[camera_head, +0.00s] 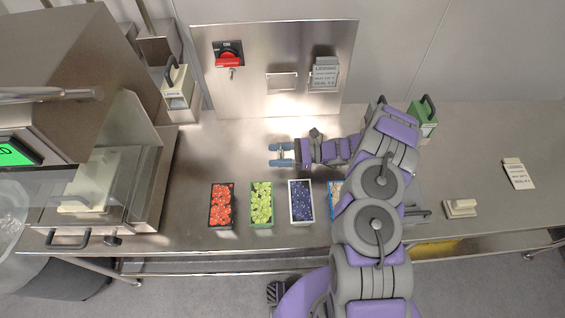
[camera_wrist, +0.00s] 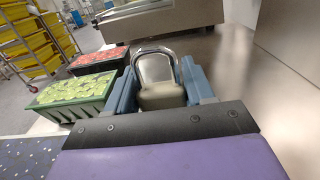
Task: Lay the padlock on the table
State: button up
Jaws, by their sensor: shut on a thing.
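My gripper (camera_head: 281,155) has blue fingers and is over the steel table (camera_head: 240,150), behind the row of fruit crates. In the wrist view the fingers (camera_wrist: 160,92) are shut on the padlock (camera_wrist: 159,97), one on each side of its pale body. Its shiny metal shackle (camera_wrist: 155,52) points away from my gripper. In the head view the padlock is too small and covered to make out well. I cannot tell how high it is above the table.
Crates of red (camera_head: 221,206), green (camera_head: 261,203) and dark blue (camera_head: 300,200) fruit stand in front; another is partly behind my arm. A steel machine (camera_head: 75,85) stands left. A panel with a red switch (camera_head: 229,58) rises behind. Table around my gripper is clear.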

aim_at(276, 169)
jog(key=a+f, duration=0.1)
jog(key=f, duration=0.1)
jog(key=a+f+b, duration=0.1)
jog(key=shift+a+f, duration=0.3)
jog(key=shift+f, duration=0.05)
jog(key=d, duration=0.3)
jog(key=shift+d+r, duration=0.2)
jog(key=shift+r, duration=0.05)
jog(key=shift+d+f, duration=0.1)
jog(key=shift+d, duration=0.1)
jog(key=shift+s+a+f, duration=0.1)
jog(key=o, duration=1)
jog(key=shift+s+a+f, duration=0.1)
jog(key=shift+a+f, duration=0.05)
jog(key=shift+a, duration=0.5)
jog(key=shift+a+f, duration=0.1)
jog(key=shift+a, duration=0.5)
jog(key=shift+c, duration=0.2)
jog(key=shift+o, duration=1.1)
jog(key=shift+d, duration=0.15)
jog(key=shift+d+f, duration=0.1)
